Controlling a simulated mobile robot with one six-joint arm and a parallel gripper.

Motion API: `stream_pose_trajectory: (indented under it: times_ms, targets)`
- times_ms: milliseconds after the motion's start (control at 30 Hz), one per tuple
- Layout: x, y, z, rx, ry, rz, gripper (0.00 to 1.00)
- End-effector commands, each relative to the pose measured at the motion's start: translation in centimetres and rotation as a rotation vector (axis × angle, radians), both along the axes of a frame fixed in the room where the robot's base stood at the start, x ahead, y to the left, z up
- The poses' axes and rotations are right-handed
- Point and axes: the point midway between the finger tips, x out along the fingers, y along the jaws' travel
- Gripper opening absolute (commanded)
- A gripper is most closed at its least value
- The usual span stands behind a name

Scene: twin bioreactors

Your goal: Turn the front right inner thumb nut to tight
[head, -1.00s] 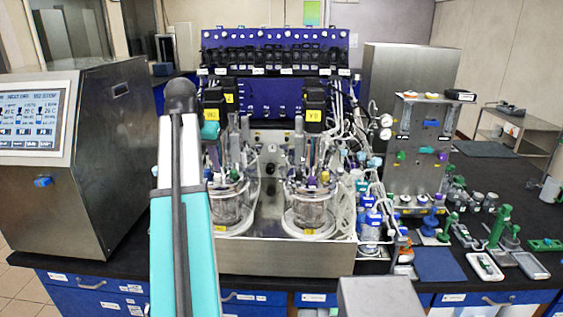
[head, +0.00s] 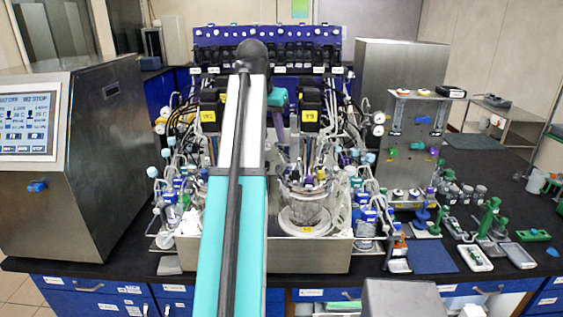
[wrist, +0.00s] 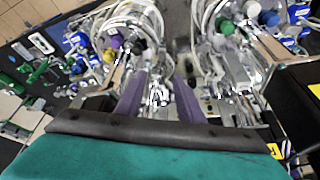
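The right bioreactor vessel (head: 305,214) is a clear glass jar with a crowded head plate (head: 304,186), standing on the steel base unit. The front right inner thumb nut is too small to pick out among the fittings. My gripper (head: 281,130) hangs above and a little left of that head plate, partly hidden by my arm. The right vessel's fittings, with purple and yellow caps, show there at upper left (wrist: 118,48).
The left vessel is mostly hidden behind my arm in the head view; its fittings show at upper right in the wrist view (wrist: 245,30). Dark motor blocks (head: 311,107), tubes and cables crowd around both vessels. A steel gas box (head: 416,140) stands right.

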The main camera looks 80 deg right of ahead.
Motion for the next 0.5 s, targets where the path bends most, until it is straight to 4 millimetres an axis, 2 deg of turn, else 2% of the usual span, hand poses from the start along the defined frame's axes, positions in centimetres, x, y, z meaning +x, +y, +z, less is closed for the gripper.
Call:
stream_pose_trajectory:
  times_ms: [333, 500]
  targets:
    - [0.6, 0.2, -0.2, 0.0, 0.0, 0.01, 0.34]
    - [0.6, -0.1, -1.1, 0.002, 0.001, 0.011, 0.34]
